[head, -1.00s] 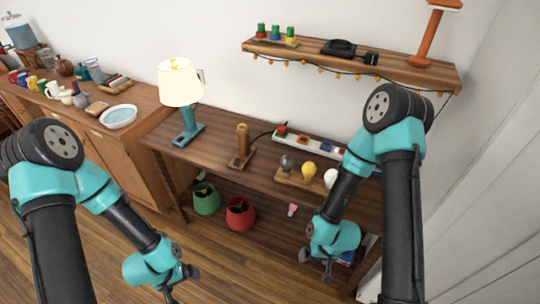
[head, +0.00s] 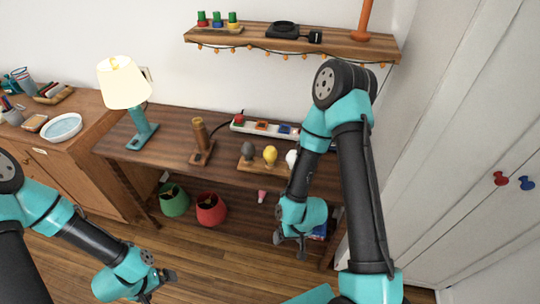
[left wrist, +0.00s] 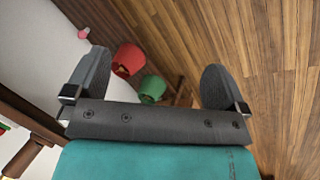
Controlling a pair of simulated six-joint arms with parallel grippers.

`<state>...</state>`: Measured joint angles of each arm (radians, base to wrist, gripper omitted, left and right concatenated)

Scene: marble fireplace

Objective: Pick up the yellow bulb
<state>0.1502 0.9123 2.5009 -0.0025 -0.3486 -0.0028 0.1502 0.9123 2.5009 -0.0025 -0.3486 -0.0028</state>
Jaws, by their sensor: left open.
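The yellow bulb (head: 270,154) stands upright on a small wooden stand (head: 249,164) on the brown table, between a dark grey bulb (head: 248,149) and a white bulb (head: 291,158). My left gripper (head: 168,284) is open and empty at the lower left of the head view, over the floor and well away from the bulb. Its two spread fingers show in the left wrist view (left wrist: 155,76), with no bulb between them. My right gripper (head: 290,246) hangs in front of the table, lower than the bulb, with fingers apart and nothing visible between them. My right forearm passes close to the white bulb.
A lit lamp (head: 124,84), a wooden holder (head: 201,140) and a power strip (head: 262,127) stand on the table (head: 160,150). Green (head: 174,200) and red (head: 211,209) pots sit on its lower shelf. A wall shelf (head: 350,47) hangs above.

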